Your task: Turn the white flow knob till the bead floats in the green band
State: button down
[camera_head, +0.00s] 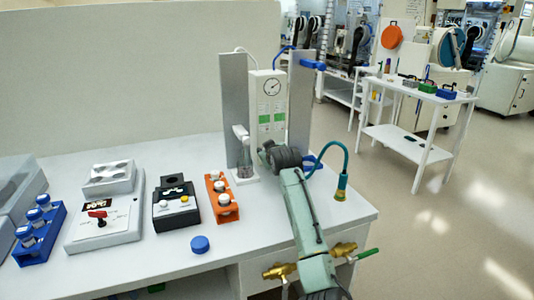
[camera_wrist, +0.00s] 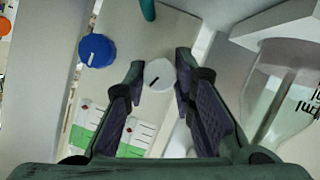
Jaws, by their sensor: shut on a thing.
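The white flow knob (camera_wrist: 159,74), with a dark pointer line, sits on the white panel between the fingertips of my gripper (camera_wrist: 158,76). My gripper is shut on it. Two scale windows show below it in the wrist view, the left (camera_wrist: 90,124) and the right (camera_wrist: 136,136), each with a green band and a small red mark. I cannot tell which mark is a bead. In the head view the panel (camera_head: 258,88) stands upright at the back of the bench with two green bands; my gripper (camera_head: 268,154) is in front of its lower part, and the white knob is hidden there.
A blue knob (camera_wrist: 97,51) is beside the white one. A glass vessel (camera_wrist: 285,90) is close to my right finger. On the bench (camera_head: 150,262) stand an orange rack (camera_head: 229,208), a black box (camera_head: 176,222) and a blue cap (camera_head: 200,244). A green hose (camera_head: 345,160) rises at right.

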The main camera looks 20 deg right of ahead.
jog(key=m+y, duration=0.3)
jog(key=m, duration=0.1)
jog(key=shift+d, duration=0.1)
jog(key=m+y, duration=0.1)
jog(key=m, duration=0.1)
jog(key=m+y, duration=0.2)
jog(key=shift+d+m, duration=0.2)
jog(key=shift+m, duration=0.2)
jog(key=shift+b, duration=0.3)
dwell(0.3)
jog(key=c, duration=1.3)
grip_release()
jog(key=shift+c, duration=0.2)
jog(key=v, duration=1.2)
jog(key=shift+f, duration=0.25)
